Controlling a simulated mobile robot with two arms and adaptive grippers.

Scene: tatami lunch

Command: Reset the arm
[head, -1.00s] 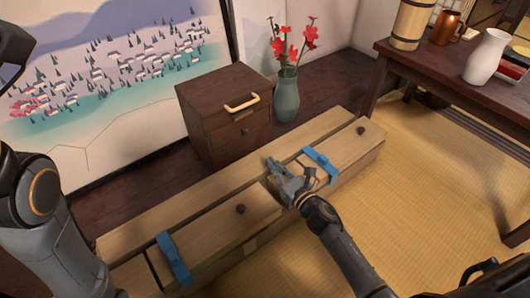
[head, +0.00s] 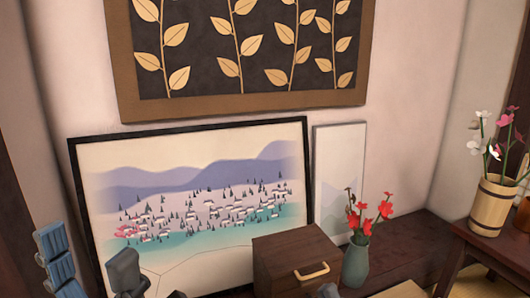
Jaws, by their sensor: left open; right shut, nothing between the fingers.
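My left gripper (head: 84,246) is at the lower left of the head view, raised in front of the framed landscape picture. Its fingers stand apart, with ridged blue-grey pads on the left one, and nothing shows between them. A small grey piece at the bottom edge, in front of the cabinet, seems to be the tip of my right gripper (head: 328,291). It is shut and no object shows in it; the rest of that arm is out of view.
A dark wooden cabinet (head: 283,254) with a pale handle stands beside a green vase (head: 356,265) of red flowers. The landscape picture (head: 195,252) leans on the wall behind. A table (head: 490,240) at right bears a wooden flower bucket (head: 497,205). The light wooden bench (head: 403,290) barely shows.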

